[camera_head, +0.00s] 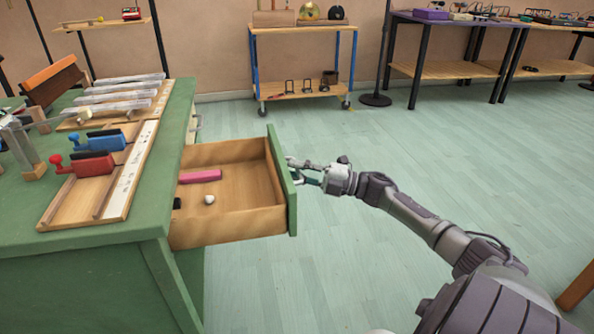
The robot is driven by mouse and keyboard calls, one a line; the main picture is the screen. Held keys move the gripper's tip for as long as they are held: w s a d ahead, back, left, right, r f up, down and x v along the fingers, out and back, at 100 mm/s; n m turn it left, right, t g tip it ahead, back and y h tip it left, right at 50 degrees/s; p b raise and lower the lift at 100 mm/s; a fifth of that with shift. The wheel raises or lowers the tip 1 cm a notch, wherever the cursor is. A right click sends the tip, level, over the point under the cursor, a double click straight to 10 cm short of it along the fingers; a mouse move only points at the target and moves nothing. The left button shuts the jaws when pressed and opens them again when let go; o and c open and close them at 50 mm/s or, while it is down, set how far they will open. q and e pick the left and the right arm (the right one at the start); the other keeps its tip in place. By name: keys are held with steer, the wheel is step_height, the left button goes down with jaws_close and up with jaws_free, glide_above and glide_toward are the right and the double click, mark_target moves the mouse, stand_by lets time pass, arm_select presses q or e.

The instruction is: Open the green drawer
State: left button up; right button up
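The green drawer (291,190) stands pulled well out of the green workbench (150,262), and its wooden inside shows. A pink block (200,176), a small white round object (209,199) and a small black piece (177,203) lie in it. My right gripper (300,172) is at the outer face of the drawer's green front, around its middle. The handle there is hidden from this view, and I cannot tell whether the fingers are closed on it. My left gripper is not in view.
Percussion pieces with red and blue handles (92,152) and several metal bars (122,88) lie on the bench top. A wheeled cart (304,72) and purple-topped tables (470,22) stand at the back. The green floor (420,150) to the right is clear.

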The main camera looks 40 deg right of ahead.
steer(key=shift+d, duration=0.1)
steer(key=v, duration=1.2)
